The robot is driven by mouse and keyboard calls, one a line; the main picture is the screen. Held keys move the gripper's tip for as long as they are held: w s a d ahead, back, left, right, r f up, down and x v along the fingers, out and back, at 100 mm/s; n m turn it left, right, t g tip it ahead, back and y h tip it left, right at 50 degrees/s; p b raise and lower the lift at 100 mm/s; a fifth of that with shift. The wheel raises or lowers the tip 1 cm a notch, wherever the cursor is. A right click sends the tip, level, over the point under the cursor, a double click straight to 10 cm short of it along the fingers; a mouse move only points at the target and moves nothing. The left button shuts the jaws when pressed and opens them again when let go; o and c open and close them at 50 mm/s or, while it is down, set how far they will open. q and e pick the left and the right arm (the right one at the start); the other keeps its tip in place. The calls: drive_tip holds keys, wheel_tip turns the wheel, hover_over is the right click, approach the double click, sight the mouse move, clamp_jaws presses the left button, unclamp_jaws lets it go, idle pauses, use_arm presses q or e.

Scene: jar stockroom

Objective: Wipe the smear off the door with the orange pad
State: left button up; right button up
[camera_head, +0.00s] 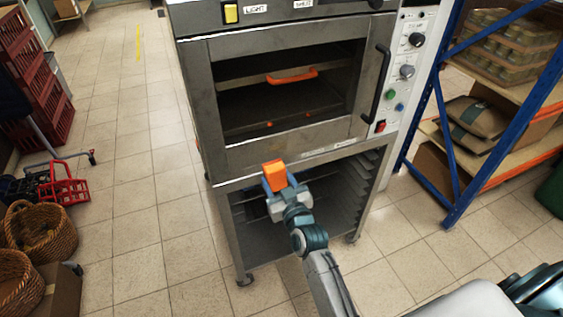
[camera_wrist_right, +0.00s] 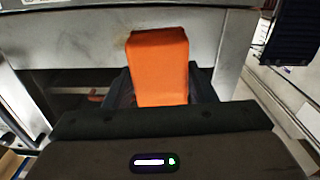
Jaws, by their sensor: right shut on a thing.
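The orange pad (camera_head: 274,175) is held in my right gripper (camera_head: 282,192), in front of the oven's lower edge. The pad also shows upright between the dark fingers in the right wrist view (camera_wrist_right: 158,70). The oven door (camera_head: 197,92) is shut, with a steel frame, a dark window and a dark upright handle (camera_head: 377,85) at its right. In the right wrist view, a faint brownish mark (camera_wrist_right: 122,40) shows on the steel beside the pad's top; I cannot tell if it is the smear. I cannot tell whether the pad touches the steel. My left gripper is not in view.
The oven stands on an open wheeled rack (camera_head: 228,225). A blue shelf unit (camera_head: 432,120) with sacks and jars stands to the right. Wicker baskets (camera_head: 40,230), a red basket (camera_head: 68,188) and red crates (camera_head: 30,65) are at the left. The tiled floor between is clear.

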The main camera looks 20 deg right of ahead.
approach(262, 151)
drive_tip(key=shift+w+f, duration=0.1)
drive_tip(key=shift+w, duration=1.95)
drive_tip(key=shift+w+a, duration=0.1)
drive_tip(key=shift+w, duration=0.9)
drive_tip(key=shift+s+d, duration=0.1)
drive_tip(key=shift+d, duration=3.8)
drive_tip(key=shift+a, duration=3.9)
drive_tip(key=shift+p, duration=0.3)
